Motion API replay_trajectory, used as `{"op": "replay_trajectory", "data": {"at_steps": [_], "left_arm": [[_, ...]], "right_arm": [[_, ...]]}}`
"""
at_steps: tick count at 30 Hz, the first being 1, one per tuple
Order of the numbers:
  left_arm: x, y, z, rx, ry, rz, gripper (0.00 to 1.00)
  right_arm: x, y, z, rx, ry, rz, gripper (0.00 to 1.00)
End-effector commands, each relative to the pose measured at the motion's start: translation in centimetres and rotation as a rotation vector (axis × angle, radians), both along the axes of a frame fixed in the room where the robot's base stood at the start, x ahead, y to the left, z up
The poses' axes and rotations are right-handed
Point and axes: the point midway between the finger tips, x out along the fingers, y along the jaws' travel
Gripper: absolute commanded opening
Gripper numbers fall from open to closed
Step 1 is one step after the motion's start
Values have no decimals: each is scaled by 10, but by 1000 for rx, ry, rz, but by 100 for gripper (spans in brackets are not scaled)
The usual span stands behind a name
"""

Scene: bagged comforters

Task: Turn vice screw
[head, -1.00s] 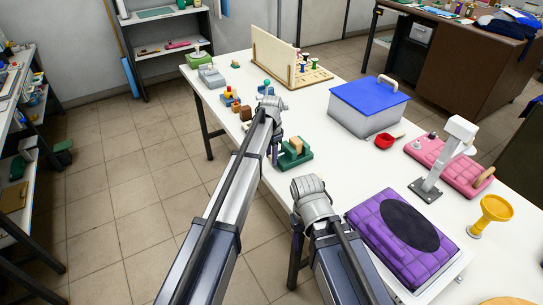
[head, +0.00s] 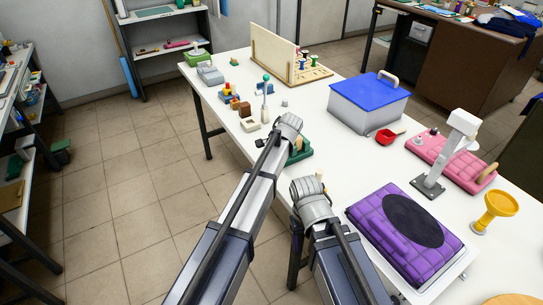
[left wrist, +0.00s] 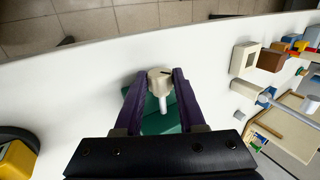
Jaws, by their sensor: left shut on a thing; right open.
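The green vice (head: 301,152) stands near the table's left edge in the head view, partly hidden by my left wrist. In the left wrist view the green vice body (left wrist: 160,122) lies under a beige knob (left wrist: 160,76) with a pale grey rod. The purple fingers of my left gripper (left wrist: 160,73) are shut on this knob, one on each side. In the head view my left gripper (head: 287,128) is over the vice, its fingers mostly hidden. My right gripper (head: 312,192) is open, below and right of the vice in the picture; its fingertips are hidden.
A purple quilted case (head: 440,250) lies right of my right arm. Behind stand a blue-lidded grey box (head: 367,105), a red scoop (head: 385,137) and a wooden board (head: 274,54). Small blocks (head: 245,109) and a teal-topped stick (head: 266,78) stand left. Bare white table (head: 345,160) lies beyond the vice.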

Motion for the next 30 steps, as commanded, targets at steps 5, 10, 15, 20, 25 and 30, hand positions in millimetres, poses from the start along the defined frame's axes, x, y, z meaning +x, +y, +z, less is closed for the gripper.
{"op": "replay_trajectory", "data": {"at_steps": [5,10,15,20,25,30], "left_arm": [[-1,0,0,7,-9,1,0],[-1,0,0,7,-9,1,0],[-1,0,0,7,-9,1,58],[-1,0,0,7,-9,1,69],[-1,0,0,6,-9,1,69],[-3,-2,6,6,-9,0,69]], "right_arm": [[0,0,-1,0,0,0,69],[0,0,-1,0,0,0,69],[0,0,-1,0,0,0,69],[0,0,-1,0,0,0,69],[0,0,-1,0,0,0,69],[0,0,5,0,0,0,69]]}}
